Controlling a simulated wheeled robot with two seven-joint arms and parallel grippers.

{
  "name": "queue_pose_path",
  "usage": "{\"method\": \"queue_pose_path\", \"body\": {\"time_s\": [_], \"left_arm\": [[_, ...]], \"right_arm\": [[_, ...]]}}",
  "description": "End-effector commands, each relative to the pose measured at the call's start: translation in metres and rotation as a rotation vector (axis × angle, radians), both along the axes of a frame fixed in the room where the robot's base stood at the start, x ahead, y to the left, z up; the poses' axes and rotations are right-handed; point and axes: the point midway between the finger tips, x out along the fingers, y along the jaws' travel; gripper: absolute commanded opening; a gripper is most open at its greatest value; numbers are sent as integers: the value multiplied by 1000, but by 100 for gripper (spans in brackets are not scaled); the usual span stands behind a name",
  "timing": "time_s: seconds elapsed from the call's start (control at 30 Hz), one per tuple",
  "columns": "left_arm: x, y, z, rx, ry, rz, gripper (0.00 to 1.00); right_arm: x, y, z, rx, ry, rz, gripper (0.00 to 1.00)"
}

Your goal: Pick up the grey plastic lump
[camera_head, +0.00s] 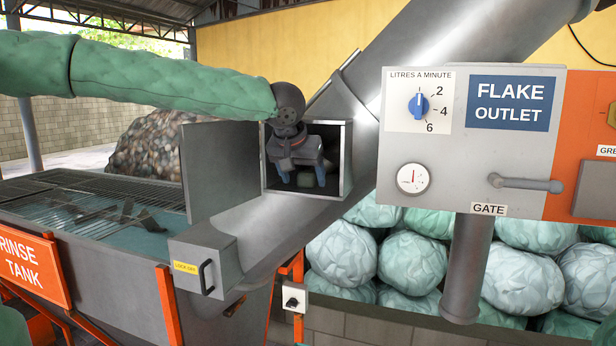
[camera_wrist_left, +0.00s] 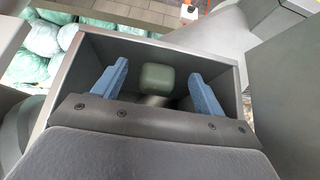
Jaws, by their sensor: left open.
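The grey plastic lump (camera_wrist_left: 158,78) shows in the left wrist view as a rounded grey-green block inside an open metal hatch box (camera_wrist_left: 241,85). It appears between and beyond the two blue fingers, with dark gaps on both sides, and nothing grips it. In the head view I cannot make out the lump; my left gripper covers much of the opening. My left gripper (camera_head: 301,174) is open, pointing down at the mouth of the hatch box (camera_head: 347,165). My right gripper is not in view.
The hatch door (camera_head: 222,165) stands open left of the opening. A sloping metal tube (camera_head: 440,60) rises to the right. The rinse tank (camera_head: 110,285) is at left, the flake outlet panel (camera_head: 465,150) at right. Green-white bundles (camera_head: 340,250) lie behind.

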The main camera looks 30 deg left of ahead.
Motion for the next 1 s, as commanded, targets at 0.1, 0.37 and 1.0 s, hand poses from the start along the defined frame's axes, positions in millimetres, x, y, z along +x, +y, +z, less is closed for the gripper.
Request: {"method": "queue_pose_path", "body": {"time_s": [0.1,0.37,1.0], "left_arm": [[15,4,3,1,2,2,71],[28,7,-6,1,1,1,71],[29,7,-10,0,0,1,22]], "right_arm": [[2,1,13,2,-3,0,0],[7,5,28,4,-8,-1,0],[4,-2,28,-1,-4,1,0]]}}
